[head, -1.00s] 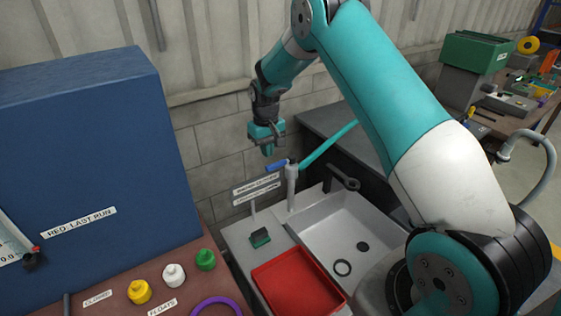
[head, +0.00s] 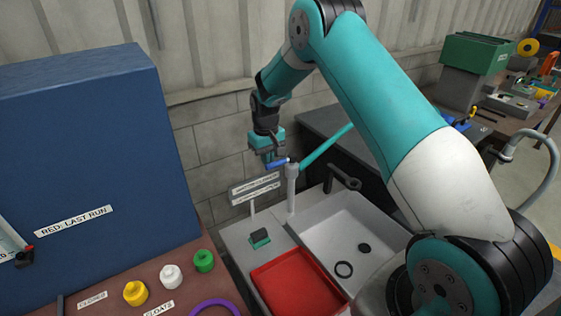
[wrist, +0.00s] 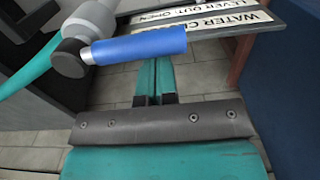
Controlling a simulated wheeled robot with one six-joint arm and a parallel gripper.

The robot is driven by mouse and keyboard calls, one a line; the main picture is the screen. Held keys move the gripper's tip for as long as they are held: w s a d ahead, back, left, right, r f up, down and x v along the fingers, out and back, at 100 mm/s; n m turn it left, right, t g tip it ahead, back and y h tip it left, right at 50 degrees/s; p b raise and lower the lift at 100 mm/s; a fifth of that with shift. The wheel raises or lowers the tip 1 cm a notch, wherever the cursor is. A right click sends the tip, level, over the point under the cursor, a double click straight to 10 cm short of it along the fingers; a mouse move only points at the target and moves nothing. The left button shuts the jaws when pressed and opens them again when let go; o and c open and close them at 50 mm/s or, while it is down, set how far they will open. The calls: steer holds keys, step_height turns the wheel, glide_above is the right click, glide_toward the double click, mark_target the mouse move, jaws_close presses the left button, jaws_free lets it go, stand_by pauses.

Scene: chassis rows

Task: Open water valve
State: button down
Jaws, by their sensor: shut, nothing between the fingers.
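The water valve is a pale upright post (head: 291,190) at the sink's back edge, with a blue lever (head: 277,164) pointing left and a teal spout (head: 325,146). In the wrist view, the blue lever (wrist: 140,46) runs across above the middle, joined to a dark knob on the pale post. My gripper (head: 272,160) is at the lever in the head view. In the wrist view, its teal fingers (wrist: 153,70) are together and empty, their ends hidden behind the lever. I cannot tell whether they touch it.
A sign (head: 256,189) stands left of the post; in the wrist view its text includes "LEVER OUT: OPEN". The grey sink (head: 345,230) holds a dark ring, with a red tray (head: 298,283) beside it. A tall blue box (head: 85,140) stands at left.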

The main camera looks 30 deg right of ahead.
mark_target(273, 163)
steer(key=shift+s, duration=0.9)
steer(key=shift+s+a, duration=0.1)
steer(key=shift+s, duration=0.7)
steer(key=shift+s, duration=0.8)
